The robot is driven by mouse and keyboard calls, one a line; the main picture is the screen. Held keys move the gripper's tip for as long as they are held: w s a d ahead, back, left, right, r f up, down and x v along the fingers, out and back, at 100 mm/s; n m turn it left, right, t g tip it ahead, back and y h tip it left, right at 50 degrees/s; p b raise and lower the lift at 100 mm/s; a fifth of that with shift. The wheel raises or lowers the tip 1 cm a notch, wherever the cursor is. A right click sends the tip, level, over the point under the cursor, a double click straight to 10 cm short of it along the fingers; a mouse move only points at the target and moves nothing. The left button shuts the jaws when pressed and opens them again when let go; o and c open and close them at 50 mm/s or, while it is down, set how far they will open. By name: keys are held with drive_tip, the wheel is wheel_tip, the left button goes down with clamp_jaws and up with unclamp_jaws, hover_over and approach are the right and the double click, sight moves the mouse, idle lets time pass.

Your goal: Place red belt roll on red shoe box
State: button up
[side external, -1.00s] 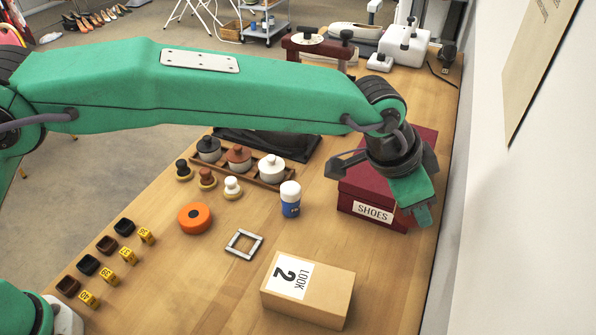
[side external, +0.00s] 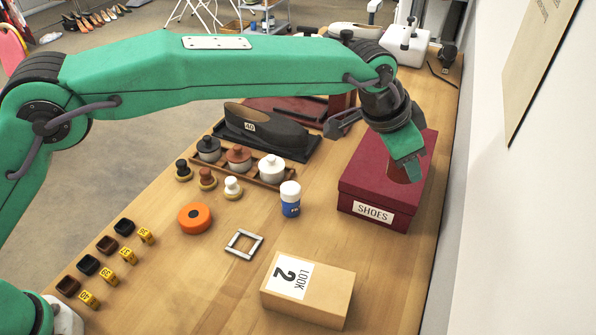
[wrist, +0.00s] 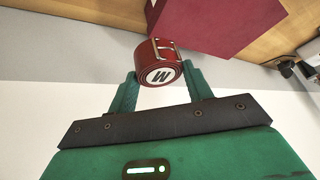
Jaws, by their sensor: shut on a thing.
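The red belt roll (wrist: 155,52), with a buckle and a white disc marked W, is held between the two green fingers of my gripper (wrist: 160,70) in the wrist view. In the side view my gripper (side external: 408,172) points down in front of the right part of the red shoe box (side external: 372,180). The roll shows only partly there, behind a finger. The shoe box is closed and has a white SHOES label. It also shows at the top of the wrist view (wrist: 215,22), just beyond the roll. I cannot tell the height of the roll above the lid.
A dark shoe (side external: 265,128) and a rack of pots (side external: 239,160) lie left. A wall is close on the right.

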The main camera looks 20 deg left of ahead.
drive_tip(key=w+a+f, duration=0.1)
drive_tip(key=w, duration=0.1)
drive_tip(key=w+a+f, duration=0.1)
drive_tip(key=w+f, duration=0.1)
drive_tip(key=w, duration=0.1)
drive_tip(key=w+a+f, duration=0.1)
drive_tip(key=w+f, duration=0.1)
drive_tip(key=shift+w, duration=0.25)
drive_tip(key=shift+f, duration=1.95)
drive_tip(key=shift+f, duration=0.1)
drive_tip(key=o, duration=1)
drive_tip(key=shift+d+v, duration=0.15)
drive_tip(key=shift+v, duration=2.9)
drive_tip(key=shift+d+v, duration=0.15)
drive_tip(key=shift+v, duration=2.85)
drive_tip(key=shift+s, duration=0.2)
